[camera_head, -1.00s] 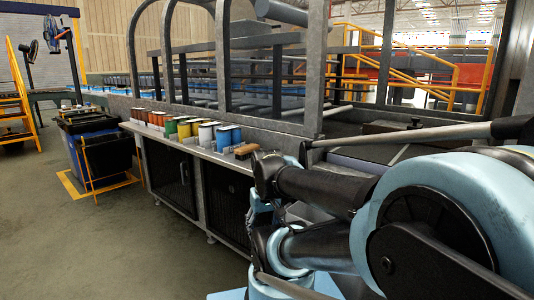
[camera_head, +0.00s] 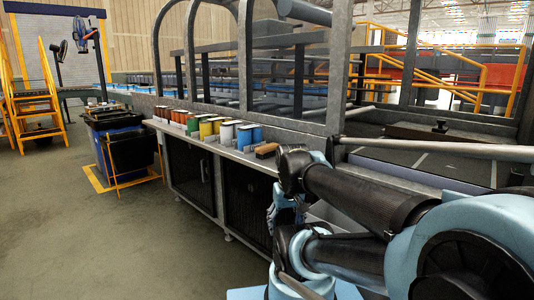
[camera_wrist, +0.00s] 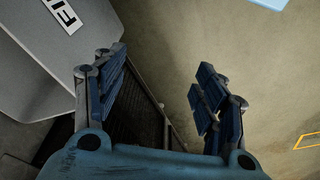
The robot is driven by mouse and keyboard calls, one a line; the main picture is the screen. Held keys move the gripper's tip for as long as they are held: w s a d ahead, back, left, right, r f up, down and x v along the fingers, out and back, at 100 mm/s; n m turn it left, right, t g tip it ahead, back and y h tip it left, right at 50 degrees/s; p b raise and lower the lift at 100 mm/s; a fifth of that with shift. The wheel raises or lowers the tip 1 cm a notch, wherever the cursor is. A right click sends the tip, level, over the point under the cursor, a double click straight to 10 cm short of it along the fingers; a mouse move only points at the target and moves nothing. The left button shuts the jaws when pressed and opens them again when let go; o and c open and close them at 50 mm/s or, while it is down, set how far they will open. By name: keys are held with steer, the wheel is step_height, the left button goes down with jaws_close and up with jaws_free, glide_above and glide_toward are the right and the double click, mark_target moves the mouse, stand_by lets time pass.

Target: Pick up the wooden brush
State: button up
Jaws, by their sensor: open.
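The wooden brush (camera_head: 266,150) is a small brown block on the grey ledge of the bench, just right of the blue can, in the head view. My arm passes close to the right of it in the picture. In the wrist view my gripper (camera_wrist: 160,85) is open, with its two dark blue fingers wide apart and nothing between them. The brush does not show in the wrist view. My fingertips cannot be made out clearly in the head view.
A row of coloured cans (camera_head: 210,127) stands on the ledge (camera_head: 225,150) left of the brush. Metal frame posts (camera_head: 244,70) rise behind. A dark bin (camera_head: 125,145) stands at the left. The floor (camera_head: 90,230) in front is clear. A lettered grey panel (camera_wrist: 45,50) shows in the wrist view.

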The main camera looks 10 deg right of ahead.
steer(key=w+r+m+g, duration=0.2)
steer(key=w+r+m, duration=0.4)
steer(key=w+r, duration=1.35)
steer(key=m+g+y, duration=0.1)
steer(key=m, duration=0.4)
glide_toward(268, 146)
steer(key=f, duration=0.4)
steer(key=shift+w+f, duration=0.25)
steer(key=shift+s+a+f, duration=0.15)
steer(key=shift+f, duration=0.8)
steer(key=shift+s+a+f, duration=0.1)
steer(key=shift+a+f, duration=0.05)
steer(key=shift+f, duration=0.85)
steer(key=shift+s+a+f, duration=0.15)
steer(key=shift+f, duration=0.8)
steer(key=shift+c, duration=0.2)
steer(key=c, duration=1.2)
steer(key=shift+c, duration=0.2)
step_height(268, 146, up, 10)
steer(key=shift+r, duration=0.1)
